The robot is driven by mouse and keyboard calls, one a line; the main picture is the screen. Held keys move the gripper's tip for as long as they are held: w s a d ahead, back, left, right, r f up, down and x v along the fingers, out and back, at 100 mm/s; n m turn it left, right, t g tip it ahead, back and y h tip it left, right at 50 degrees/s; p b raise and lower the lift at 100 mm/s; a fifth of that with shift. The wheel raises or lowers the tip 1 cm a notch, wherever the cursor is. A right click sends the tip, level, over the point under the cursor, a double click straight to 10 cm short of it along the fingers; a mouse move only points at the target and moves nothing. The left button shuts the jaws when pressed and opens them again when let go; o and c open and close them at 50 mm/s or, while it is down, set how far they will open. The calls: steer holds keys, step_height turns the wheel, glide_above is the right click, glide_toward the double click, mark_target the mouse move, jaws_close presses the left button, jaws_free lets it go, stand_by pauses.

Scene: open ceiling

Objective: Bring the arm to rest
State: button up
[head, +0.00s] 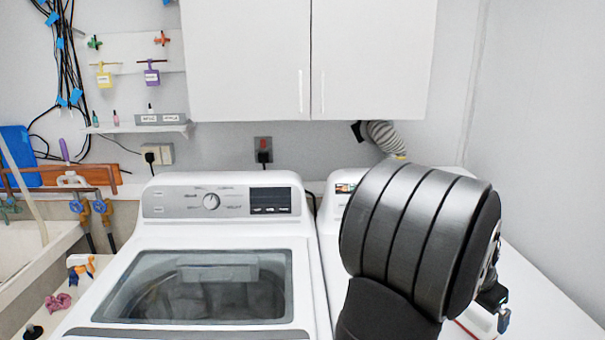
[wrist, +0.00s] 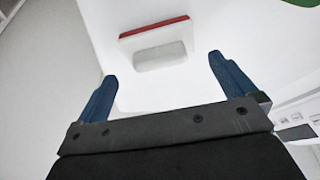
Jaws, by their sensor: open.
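My gripper (wrist: 162,67) is open in the wrist view, its two blue fingers spread wide with nothing between them. In the head view, my dark arm fills the right side and hides most of the gripper; only a small part of it (head: 495,297) shows at the arm's right edge. Beyond the fingertips in the wrist view is a white object with a red edge (wrist: 155,45), apart from the fingers. It also shows partly behind my arm in the head view (head: 482,322).
A white washer (head: 215,240) with a closed glass lid stands left of my arm. A second white machine (head: 545,290) is under and right of the arm, its right part clear. Wall cabinets (head: 310,60) hang above. A sink (head: 25,245) is at far left.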

mark_target(479, 315)
steer(key=x, duration=0.4)
steer(key=shift+r, duration=1.85)
steer(key=shift+f, duration=0.1)
